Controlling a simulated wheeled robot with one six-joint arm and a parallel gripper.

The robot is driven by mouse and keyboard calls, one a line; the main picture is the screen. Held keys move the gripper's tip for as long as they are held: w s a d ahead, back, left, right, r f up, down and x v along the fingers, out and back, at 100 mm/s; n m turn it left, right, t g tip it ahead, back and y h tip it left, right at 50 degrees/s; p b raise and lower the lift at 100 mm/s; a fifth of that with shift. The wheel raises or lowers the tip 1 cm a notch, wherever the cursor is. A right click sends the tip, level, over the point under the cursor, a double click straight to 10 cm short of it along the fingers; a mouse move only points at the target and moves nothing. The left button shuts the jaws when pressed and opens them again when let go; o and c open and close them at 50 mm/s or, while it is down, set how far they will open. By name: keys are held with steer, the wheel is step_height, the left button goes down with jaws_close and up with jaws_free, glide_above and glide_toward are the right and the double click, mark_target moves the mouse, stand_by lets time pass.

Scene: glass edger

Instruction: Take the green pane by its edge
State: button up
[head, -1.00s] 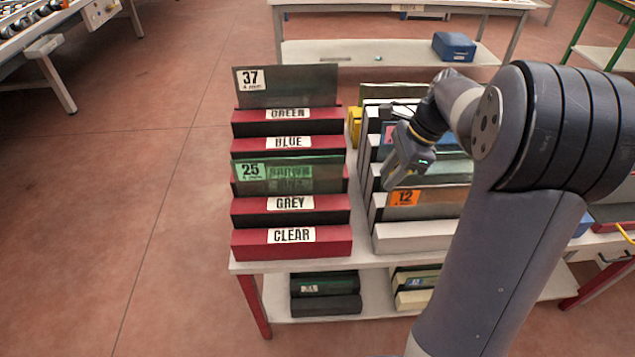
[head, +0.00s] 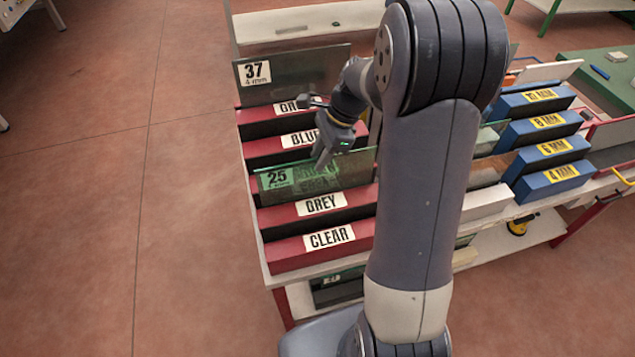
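A green-tinted pane (head: 345,172) with a green tag reading 25 stands upright in the red rack, between the blocks labelled BLUE and GREY. A greyer pane (head: 310,77) tagged 37 stands at the back, behind the block whose label is partly covered by my gripper. My gripper (head: 320,163) points down at the top edge of the green pane, near its middle. Its fingertips overlap that edge in the picture. I cannot tell whether they touch it or straddle it, or how far apart they are.
Red slotted blocks (head: 318,245) stand in a row on a white table. My arm hides much of the middle rack. Blue blocks (head: 548,172) with yellow millimetre labels stand at the right. A green-topped table (head: 606,85) is at the far right.

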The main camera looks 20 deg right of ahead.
mark_target(315, 164)
steer(key=shift+x, duration=1.8)
steer(key=shift+w, duration=0.15)
jaws_close()
